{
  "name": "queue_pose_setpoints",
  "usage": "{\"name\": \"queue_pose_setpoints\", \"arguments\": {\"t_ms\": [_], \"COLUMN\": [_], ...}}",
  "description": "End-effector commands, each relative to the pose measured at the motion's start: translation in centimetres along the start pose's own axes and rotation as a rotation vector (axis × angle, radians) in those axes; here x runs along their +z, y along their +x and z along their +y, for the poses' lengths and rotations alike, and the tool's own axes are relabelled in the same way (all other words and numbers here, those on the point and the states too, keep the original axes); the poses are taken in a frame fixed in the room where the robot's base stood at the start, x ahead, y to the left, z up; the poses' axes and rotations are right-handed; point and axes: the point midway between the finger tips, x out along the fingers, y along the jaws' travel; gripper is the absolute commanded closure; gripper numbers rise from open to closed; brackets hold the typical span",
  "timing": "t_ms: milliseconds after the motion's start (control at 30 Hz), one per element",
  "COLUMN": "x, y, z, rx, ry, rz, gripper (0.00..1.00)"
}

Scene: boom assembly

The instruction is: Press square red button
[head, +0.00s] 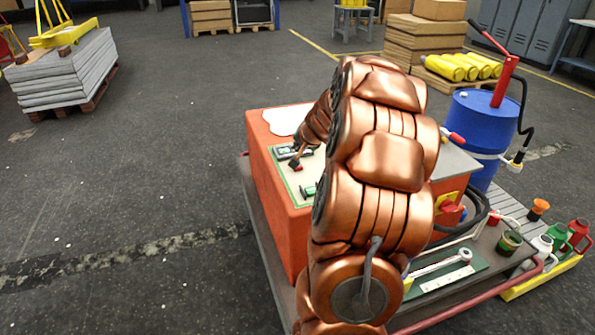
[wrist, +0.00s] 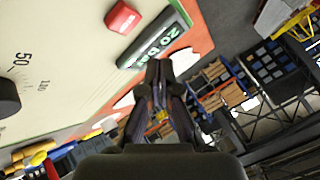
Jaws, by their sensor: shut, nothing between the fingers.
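The square red button (wrist: 122,17) sits on a pale panel (wrist: 60,50) in the upper left of the wrist view, beside a green-lit display (wrist: 155,45). My gripper (wrist: 158,68) is shut and empty. In the wrist view its tips overlap the lower edge of the display, to the lower right of the button. I cannot tell how high they are above the panel. In the head view the gripper is small and hard to make out.
A black knob (wrist: 8,98) stands on the panel beside scale marks. A blue drum (head: 476,130) with a red pump stands behind the cabinet. Bottles and a tool lie on the right side. The floor on the left is clear up to a pallet of slabs (head: 65,75).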

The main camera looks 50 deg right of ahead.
Motion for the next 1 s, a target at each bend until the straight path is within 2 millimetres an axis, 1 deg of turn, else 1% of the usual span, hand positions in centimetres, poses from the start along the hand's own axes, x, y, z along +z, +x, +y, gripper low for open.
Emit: {"name": "queue_pose_setpoints", "arguments": {"t_ms": [33, 100, 300, 1000], "x": [0.6, 1.0, 1.8, 1.9], "y": [0.8, 1.4, 2.6, 2.7], "z": [0.6, 1.0, 1.9, 2.0], "rx": [0.000, 0.000, 0.001, 0.000], "ry": [0.000, -0.001, -0.002, -0.002], "rz": [-0.001, -0.001, 0.001, 0.002], "gripper": [1.00, 1.00, 1.00, 1.00]}}
